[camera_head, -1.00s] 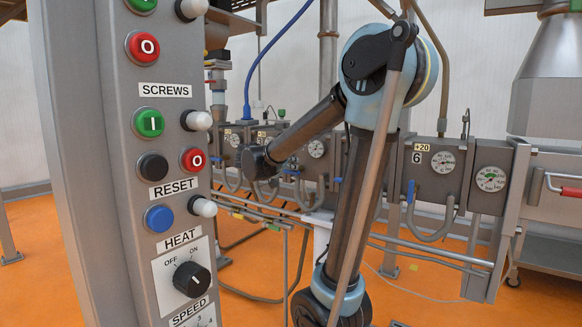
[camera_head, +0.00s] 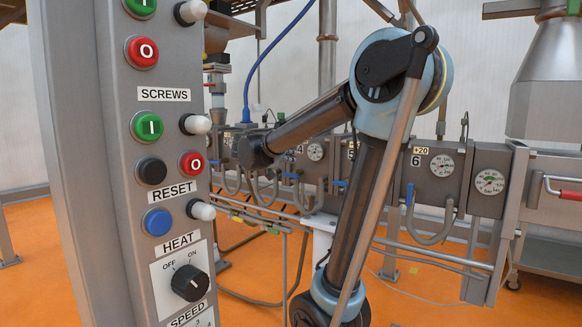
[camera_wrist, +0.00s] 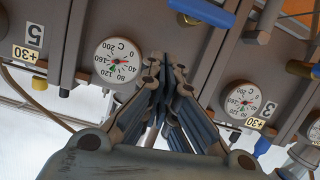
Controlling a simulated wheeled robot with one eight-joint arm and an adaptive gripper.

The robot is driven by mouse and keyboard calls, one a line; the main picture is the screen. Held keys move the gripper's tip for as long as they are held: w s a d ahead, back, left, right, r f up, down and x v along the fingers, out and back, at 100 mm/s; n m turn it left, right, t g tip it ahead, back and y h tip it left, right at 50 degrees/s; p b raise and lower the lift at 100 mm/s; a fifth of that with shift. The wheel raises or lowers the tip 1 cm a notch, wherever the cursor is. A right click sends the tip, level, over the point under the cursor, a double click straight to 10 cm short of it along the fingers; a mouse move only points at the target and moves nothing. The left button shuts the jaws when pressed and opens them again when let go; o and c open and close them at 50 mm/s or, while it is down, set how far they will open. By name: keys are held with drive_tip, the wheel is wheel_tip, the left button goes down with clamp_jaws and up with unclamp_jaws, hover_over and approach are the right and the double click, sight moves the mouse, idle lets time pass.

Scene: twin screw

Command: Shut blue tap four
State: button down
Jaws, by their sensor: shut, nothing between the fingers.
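A blue tap handle (camera_wrist: 205,12) on a brass fitting lies slanted at the top of the wrist view. It sits between the panels marked 5 and 3, so it looks like tap four; no 4 shows there. My gripper (camera_wrist: 166,62) is shut and empty, its tips below and left of the handle in the picture and apart from it. In the head view a small blue tap (camera_head: 292,175) sits below the 4 label (camera_head: 299,149), close to my forearm. My gripper cannot be made out there.
Blue tap six (camera_head: 409,195) and its bent pipe stand clear to the right. Round gauges (camera_wrist: 117,60) stick out of the panels beside my fingers. A grey button post (camera_head: 165,150) fills the left foreground. Pipes run along the machine's lower front.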

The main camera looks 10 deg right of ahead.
drive_tip(key=v, duration=0.9)
drive_tip(key=s+d+f+n+g+y, duration=0.25)
drive_tip(key=s+d+f, duration=0.25)
drive_tip(key=s+f, duration=0.3)
drive_tip(key=s+d+f+n+g+y, duration=0.1)
drive_tip(key=s+d+f+g+y, duration=0.15)
drive_tip(key=s+d+f, duration=0.55)
drive_tip(key=s+a+f+n+g+y, duration=0.1)
drive_tip(key=s+a+f+n+y, duration=0.1)
drive_tip(key=s+f, duration=0.4)
drive_tip(key=s+a+f+n+g+y, duration=0.2)
drive_tip(key=s+a+f+n+y, duration=0.1)
drive_tip(key=f, duration=0.8)
drive_tip(key=s+a+y, duration=0.1)
drive_tip(key=s+a, duration=0.1)
drive_tip(key=s, duration=0.1)
drive_tip(key=shift+a+f, duration=0.25)
drive_tip(key=shift+a, duration=0.05)
drive_tip(key=shift+s, duration=0.1)
